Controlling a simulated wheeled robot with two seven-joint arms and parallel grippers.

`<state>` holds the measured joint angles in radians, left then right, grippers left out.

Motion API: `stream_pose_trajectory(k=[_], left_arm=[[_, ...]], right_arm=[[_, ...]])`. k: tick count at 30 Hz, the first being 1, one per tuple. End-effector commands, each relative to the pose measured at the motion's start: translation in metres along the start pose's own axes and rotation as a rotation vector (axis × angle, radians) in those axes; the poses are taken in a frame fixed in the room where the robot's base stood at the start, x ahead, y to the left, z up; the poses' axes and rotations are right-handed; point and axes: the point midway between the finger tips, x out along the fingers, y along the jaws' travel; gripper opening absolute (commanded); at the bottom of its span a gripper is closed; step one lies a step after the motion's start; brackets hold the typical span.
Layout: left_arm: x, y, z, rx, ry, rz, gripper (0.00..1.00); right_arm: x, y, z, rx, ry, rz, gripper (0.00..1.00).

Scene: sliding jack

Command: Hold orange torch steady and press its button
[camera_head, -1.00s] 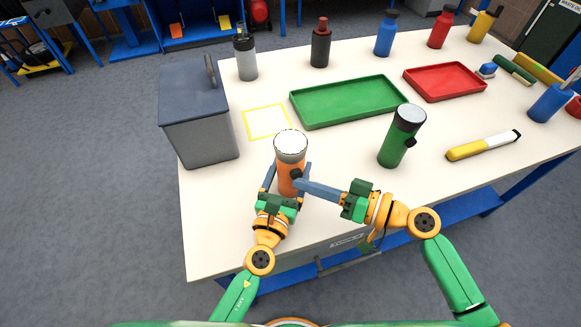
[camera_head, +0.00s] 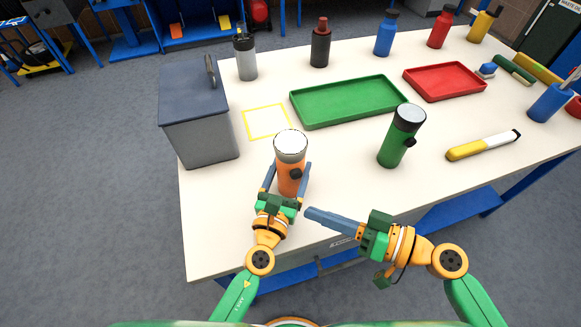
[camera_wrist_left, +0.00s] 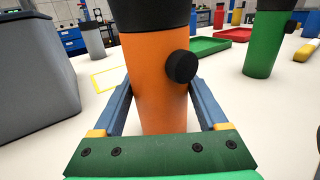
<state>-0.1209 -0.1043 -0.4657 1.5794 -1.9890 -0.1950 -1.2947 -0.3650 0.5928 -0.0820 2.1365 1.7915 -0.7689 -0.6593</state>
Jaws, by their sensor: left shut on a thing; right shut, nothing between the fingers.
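The orange torch (camera_head: 290,178) stands upright on the table, its pale lens on top. Its round black button (camera_head: 296,173) faces right; the button also shows in the left wrist view (camera_wrist_left: 181,66). My left gripper (camera_head: 286,184) is shut on the torch, one finger on each side of the body. In the left wrist view the orange body (camera_wrist_left: 152,85) sits between the blue fingers. My right gripper (camera_head: 308,211) is shut and empty, its fingertips to the lower right of the torch and apart from the button.
A green torch (camera_head: 399,140) stands to the right. A green tray (camera_head: 345,122) and red tray (camera_head: 445,97) lie behind, with several bottles along the back. A grey bin (camera_head: 205,145) stands left of the torch. A yellow-outlined square (camera_head: 267,136) on the table is empty.

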Motion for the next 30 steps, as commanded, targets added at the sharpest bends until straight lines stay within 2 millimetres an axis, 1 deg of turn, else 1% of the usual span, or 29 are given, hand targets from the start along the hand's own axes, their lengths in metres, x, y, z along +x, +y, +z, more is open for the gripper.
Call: stream_pose_trajectory(k=[5,6,7,8,14,17,20,24,27,30], left_arm=[[0.000,0.000,0.000,0.000,0.001,0.000,0.05],[0.000,0.000,0.000,0.000,0.001,0.000,0.86],[0.000,0.000,0.000,0.000,0.001,0.000,0.95],[0.000,0.000,0.000,0.000,0.001,0.000,1.00],[0.000,0.000,0.000,0.000,0.000,0.000,1.00],[-0.009,0.001,-0.001,0.002,0.002,0.000,1.00],[-0.034,0.000,-0.001,0.000,0.004,-0.001,1.00],[-0.074,0.000,-0.002,0.004,0.005,-0.004,1.00],[-0.098,-0.001,-0.001,0.003,0.005,-0.004,1.00],[-0.113,0.000,-0.001,0.002,0.004,-0.003,1.00]], right_arm=[[0.000,0.000,0.000,0.000,0.000,0.000,0.00],[0.000,0.000,0.000,0.000,0.000,0.000,0.00],[0.000,0.000,0.000,0.000,0.000,0.000,0.00],[0.000,0.000,0.000,0.000,0.000,0.000,0.00],[0.000,0.000,0.000,0.000,0.000,0.000,0.00],[0.000,0.000,0.000,0.001,0.000,0.000,0.00],[0.000,0.000,0.000,0.001,0.000,0.000,0.00],[0.000,0.000,0.000,0.001,0.000,0.000,0.00],[0.000,0.000,0.000,0.001,0.000,0.000,0.00],[0.000,0.000,0.000,0.001,0.000,0.000,0.00]])
